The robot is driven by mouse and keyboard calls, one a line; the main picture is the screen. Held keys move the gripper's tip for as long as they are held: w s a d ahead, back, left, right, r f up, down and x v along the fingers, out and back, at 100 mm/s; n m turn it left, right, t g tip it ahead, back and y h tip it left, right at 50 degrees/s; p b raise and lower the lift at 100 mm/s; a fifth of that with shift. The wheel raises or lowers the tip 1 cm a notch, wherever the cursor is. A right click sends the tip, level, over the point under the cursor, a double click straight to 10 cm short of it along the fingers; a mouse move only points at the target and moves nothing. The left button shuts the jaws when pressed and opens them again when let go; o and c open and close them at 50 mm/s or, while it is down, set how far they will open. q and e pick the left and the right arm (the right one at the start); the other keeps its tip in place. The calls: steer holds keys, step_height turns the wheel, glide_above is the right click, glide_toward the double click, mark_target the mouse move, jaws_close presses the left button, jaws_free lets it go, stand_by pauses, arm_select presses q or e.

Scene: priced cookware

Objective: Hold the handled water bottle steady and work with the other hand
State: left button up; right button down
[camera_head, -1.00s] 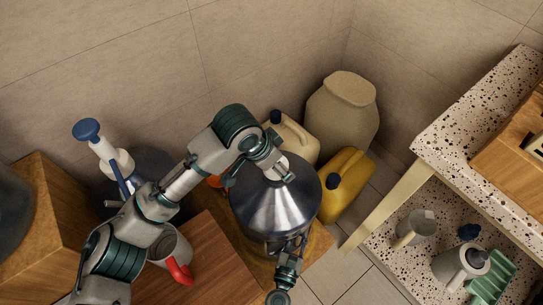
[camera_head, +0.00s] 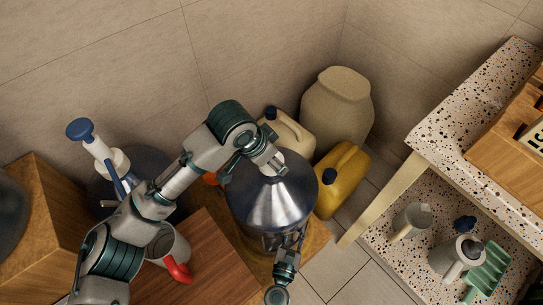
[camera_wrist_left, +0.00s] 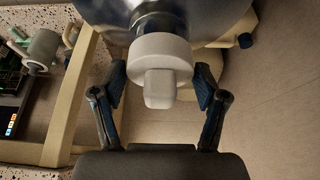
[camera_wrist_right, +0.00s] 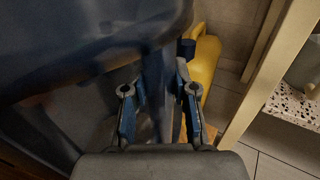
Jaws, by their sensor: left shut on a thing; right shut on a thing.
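The handled water bottle (camera_head: 285,205) is large, dark blue and glossy, and stands upright in the middle of the head view. My left gripper (camera_head: 278,168) is at its top. In the left wrist view its fingers (camera_wrist_left: 160,88) are on either side of the white cap (camera_wrist_left: 160,55), shut on it; a small spout juts from the cap. My right gripper (camera_head: 298,240) is at the bottle's near side. In the right wrist view its fingers (camera_wrist_right: 159,95) are shut on the bottle's upright handle (camera_wrist_right: 157,75). The left arm hides part of the bottle's neck.
Close behind the bottle stand a cream jerrycan (camera_head: 290,132), a yellow jerrycan (camera_head: 345,178) and a beige container (camera_head: 340,108). A speckled shelf (camera_head: 440,150) is at right.

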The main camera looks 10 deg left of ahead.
arm_select(q)
steer(key=shift+r, duration=1.5)
steer(key=shift+r, duration=0.1)
steer(key=shift+r, duration=1.9)
steer(key=shift+s+a+f, duration=0.15)
steer(key=shift+f, duration=0.15)
steer(key=s+a+f+m, duration=0.2)
steer(key=s+a+f, duration=0.3)
steer(key=s+f, duration=0.5)
steer(key=m+g+h, duration=0.1)
steer(key=m+g, duration=0.1)
glide_above(234, 278)
steer(key=a, duration=0.1)
step_height(234, 278, down, 4)
steer(key=f, duration=1)
steer(key=shift+s+a, duration=0.15)
steer(key=shift+s, duration=0.15)
